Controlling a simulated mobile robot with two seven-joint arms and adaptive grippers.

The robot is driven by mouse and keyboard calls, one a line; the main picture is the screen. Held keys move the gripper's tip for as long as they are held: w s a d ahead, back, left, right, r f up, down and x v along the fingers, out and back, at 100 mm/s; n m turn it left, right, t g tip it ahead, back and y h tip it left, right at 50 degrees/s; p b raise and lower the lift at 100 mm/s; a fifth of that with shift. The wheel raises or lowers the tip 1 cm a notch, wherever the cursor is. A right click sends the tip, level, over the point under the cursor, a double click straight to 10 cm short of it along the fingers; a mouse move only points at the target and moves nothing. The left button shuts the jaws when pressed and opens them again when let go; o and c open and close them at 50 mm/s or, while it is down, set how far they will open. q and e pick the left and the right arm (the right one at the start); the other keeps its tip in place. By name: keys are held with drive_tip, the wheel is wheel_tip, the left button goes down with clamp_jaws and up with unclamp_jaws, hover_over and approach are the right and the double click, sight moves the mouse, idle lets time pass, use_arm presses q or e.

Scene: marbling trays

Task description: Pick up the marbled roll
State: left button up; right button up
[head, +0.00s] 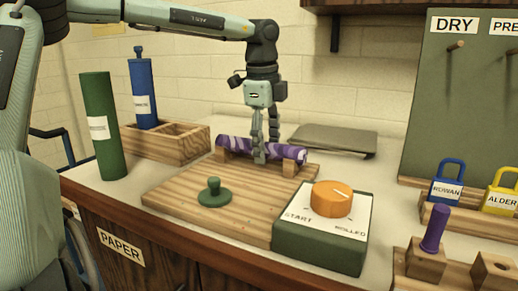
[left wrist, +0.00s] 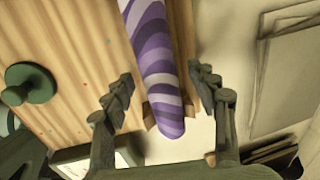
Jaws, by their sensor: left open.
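The marbled roll (head: 291,152), swirled purple and white, lies across wooden rests on the wooden board. My left gripper (head: 266,152) points down over its middle, with a finger in front hiding part of it. In the left wrist view the roll (left wrist: 158,62) runs between the two spread fingers of my left gripper (left wrist: 162,78). Gaps show on both sides, so the fingers do not appear to touch it. My right gripper is in neither view.
A green press with a knob (head: 214,194) and a box with an orange dial (head: 333,198) stand in front. A green tube (head: 101,130) and a blue tube (head: 142,92) stand upright at left. A grey flat stack (head: 335,140) lies behind. Padlocks (head: 447,188) stand at right.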

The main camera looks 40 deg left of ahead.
use_arm(q)
drive_tip(key=c, duration=1.2)
drive_tip(key=shift+c, duration=0.4)
drive_tip(key=shift+r, duration=0.15)
